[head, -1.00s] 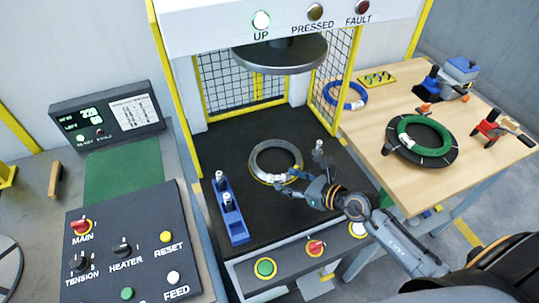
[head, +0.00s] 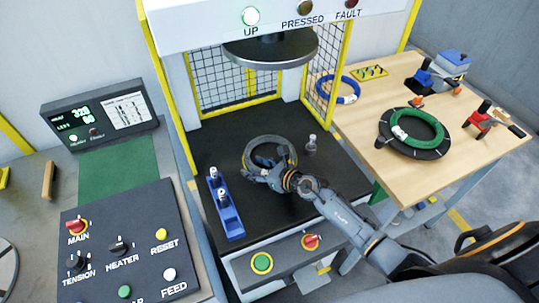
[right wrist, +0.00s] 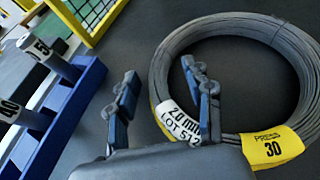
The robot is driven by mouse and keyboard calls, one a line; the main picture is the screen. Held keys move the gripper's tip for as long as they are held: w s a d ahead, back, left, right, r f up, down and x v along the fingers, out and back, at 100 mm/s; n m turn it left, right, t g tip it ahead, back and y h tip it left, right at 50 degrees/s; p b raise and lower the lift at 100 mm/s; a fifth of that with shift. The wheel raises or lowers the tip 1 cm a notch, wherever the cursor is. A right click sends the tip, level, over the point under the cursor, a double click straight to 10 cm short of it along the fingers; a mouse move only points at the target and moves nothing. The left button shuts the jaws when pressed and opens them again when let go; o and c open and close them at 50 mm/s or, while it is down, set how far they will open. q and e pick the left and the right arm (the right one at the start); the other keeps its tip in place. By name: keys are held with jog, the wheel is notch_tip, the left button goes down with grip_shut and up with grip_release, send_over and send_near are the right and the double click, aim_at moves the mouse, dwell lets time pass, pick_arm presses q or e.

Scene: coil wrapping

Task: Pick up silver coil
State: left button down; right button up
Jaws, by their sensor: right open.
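The silver coil (head: 293,153) lies flat on the black press bed (head: 225,146), under the raised round press plate. In the right wrist view the coil (right wrist: 235,24) fills the right side, with a white lot label and a yellow label marked 30. My right gripper (head: 258,172) is open at the coil's near left side and hides part of it. I cannot tell how high the fingers are. My left gripper is not in view.
A blue rack (head: 229,215) with white-topped pegs stands left of the coil. A small metal post (head: 311,144) stands to its right. The press plate (head: 271,50) hangs above. A wooden table (head: 375,98) at right holds blue and green coils. A control panel is at left.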

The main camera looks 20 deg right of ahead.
jog(key=shift+s, duration=0.1)
grip_shut()
jog(key=shift+d+r, duration=0.1)
jog(key=shift+r, duration=0.05)
jog(key=shift+r, duration=0.1)
